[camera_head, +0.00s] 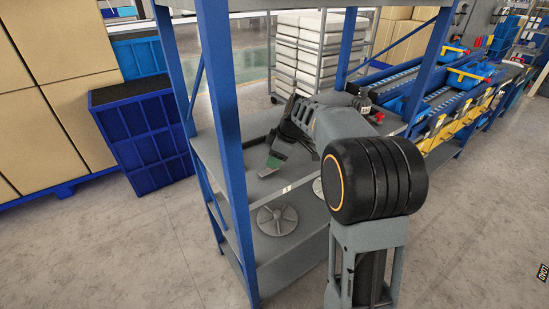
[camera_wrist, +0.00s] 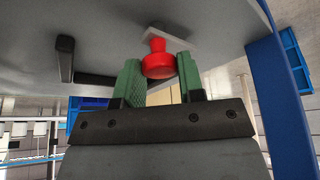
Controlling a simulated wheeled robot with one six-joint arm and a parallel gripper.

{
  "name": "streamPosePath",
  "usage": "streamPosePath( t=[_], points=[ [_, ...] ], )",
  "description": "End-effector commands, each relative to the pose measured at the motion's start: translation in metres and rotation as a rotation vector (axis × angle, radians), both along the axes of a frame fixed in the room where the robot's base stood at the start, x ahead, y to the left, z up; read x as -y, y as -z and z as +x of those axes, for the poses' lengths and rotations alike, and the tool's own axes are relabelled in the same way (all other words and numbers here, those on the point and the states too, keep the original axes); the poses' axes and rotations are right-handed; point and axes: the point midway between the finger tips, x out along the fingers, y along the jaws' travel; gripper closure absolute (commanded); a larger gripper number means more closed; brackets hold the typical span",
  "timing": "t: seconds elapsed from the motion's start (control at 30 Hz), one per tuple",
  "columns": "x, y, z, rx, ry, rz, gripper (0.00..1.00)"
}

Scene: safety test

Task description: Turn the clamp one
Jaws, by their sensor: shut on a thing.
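A red knob (camera_wrist: 158,62) on a small pale block (camera_wrist: 172,42) shows in the wrist view, against a grey surface. No label shows, so I cannot tell whether it is clamp one. My gripper (camera_wrist: 160,78) has its green finger pads on either side of the knob and is shut on it. In the head view my gripper (camera_head: 277,158) is over the grey shelf, with a green pad visible. The knob between the fingers is not visible there.
A blue rack post (camera_head: 224,130) stands close left of my gripper; it also shows in the wrist view (camera_wrist: 280,95). A dark bracket (camera_wrist: 66,58) sits left of the knob. Round grey discs (camera_head: 277,218) lie on the lower shelf. A blue crate (camera_head: 145,135) stands on the floor behind.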

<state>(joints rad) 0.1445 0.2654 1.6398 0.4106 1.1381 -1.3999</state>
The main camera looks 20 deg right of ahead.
Motion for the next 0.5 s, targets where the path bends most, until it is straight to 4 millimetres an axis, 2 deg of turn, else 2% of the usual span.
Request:
streamPosePath(
  t=[0.03, 0.13, 0.5],
  points=[
    [0.0, -0.0001, 0.0, 0.0, 0.0, 0.0, 0.78],
    [0.0, -0.0001, 0.0, 0.0, 0.0, 0.0, 0.88],
    [-0.0003, 0.0011, -0.0007, 0.0, 0.081, 0.0, 0.88]
  ],
)
